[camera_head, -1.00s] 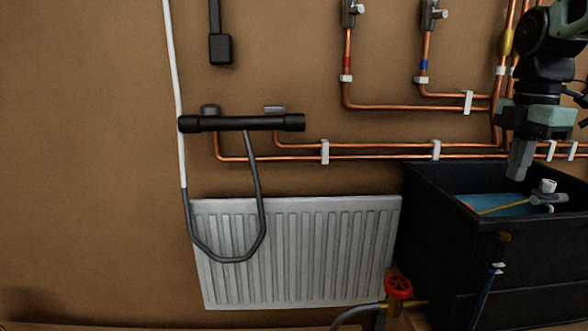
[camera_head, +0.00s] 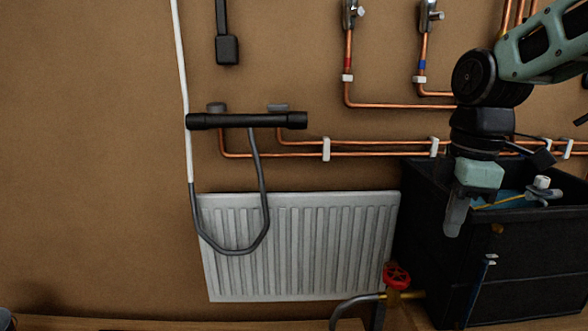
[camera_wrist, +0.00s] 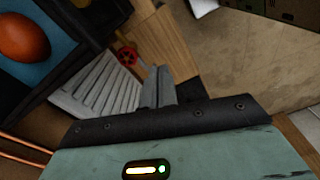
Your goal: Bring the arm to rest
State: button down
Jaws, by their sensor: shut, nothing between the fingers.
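My gripper (camera_head: 455,217) hangs from my arm at the right of the head view, fingers pointing down, in front of the black tub. Its fingers are together with nothing between them. In the wrist view my gripper's shut fingers (camera_wrist: 158,88) show in the middle, with the radiator and the red valve handle beyond them. The fingers touch nothing that I can see.
A black tub (camera_head: 520,245) with a blue inside stands at right, just behind my gripper. A white radiator (camera_head: 300,245) hangs left of it. A red valve handle (camera_head: 397,275) is low between them. Copper pipes (camera_head: 380,154) run along the wall. An orange-red round thing (camera_wrist: 22,38) shows in the wrist view.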

jog(key=s+a+f+m, duration=0.3)
jog(key=s+a+f, duration=0.25)
jog(key=s, duration=0.45)
jog(key=s+a+f+m, duration=0.4)
jog(key=s+a+f, duration=0.15)
jog(key=s, duration=0.45)
notch_tip(320, 180, down, 16)
jog(key=b, duration=1.6)
jog(key=shift+w+d+f, duration=0.2)
jog(key=shift+w+f, duration=0.05)
jog(key=shift+w, duration=0.15)
